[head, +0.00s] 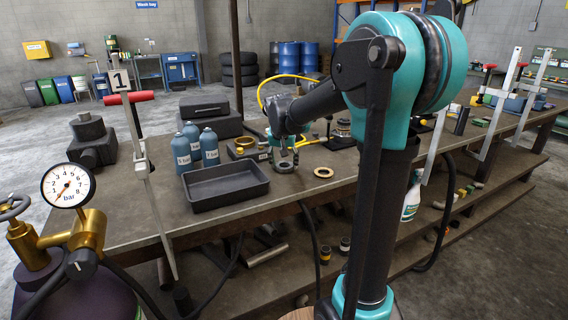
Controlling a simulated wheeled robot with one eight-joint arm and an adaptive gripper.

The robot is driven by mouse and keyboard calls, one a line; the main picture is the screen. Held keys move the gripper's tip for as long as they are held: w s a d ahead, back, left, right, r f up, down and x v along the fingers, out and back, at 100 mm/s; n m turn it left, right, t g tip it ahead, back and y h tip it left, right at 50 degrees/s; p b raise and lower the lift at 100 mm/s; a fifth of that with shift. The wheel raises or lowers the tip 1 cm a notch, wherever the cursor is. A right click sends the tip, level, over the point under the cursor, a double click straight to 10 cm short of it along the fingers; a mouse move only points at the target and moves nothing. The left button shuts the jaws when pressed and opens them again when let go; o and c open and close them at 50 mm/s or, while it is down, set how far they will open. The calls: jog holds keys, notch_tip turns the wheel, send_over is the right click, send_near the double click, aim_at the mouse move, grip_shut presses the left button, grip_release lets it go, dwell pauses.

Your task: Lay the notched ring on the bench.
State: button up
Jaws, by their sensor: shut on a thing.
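My gripper (285,158) points down over the bench (225,222), right of the black tray. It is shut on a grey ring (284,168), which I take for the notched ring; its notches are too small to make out. The ring is at the fingertips, low over the bench top; I cannot tell whether it touches the bench. A flat brass-coloured ring (323,172) lies on the bench just right of my gripper, apart from it.
The empty black tray (226,186) stands left of my gripper. Blue bottles (209,146) stand behind the tray. A brass ring-shaped part (244,142) is behind my gripper. A clamp (140,170) with a red handle is at the bench's left. Bare bench top lies around the flat ring.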

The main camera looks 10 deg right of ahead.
jog(key=shift+f, duration=0.2)
jog(key=o, duration=1.4)
jog(key=v, duration=1.2)
jog(key=shift+s+a+r, duration=0.1)
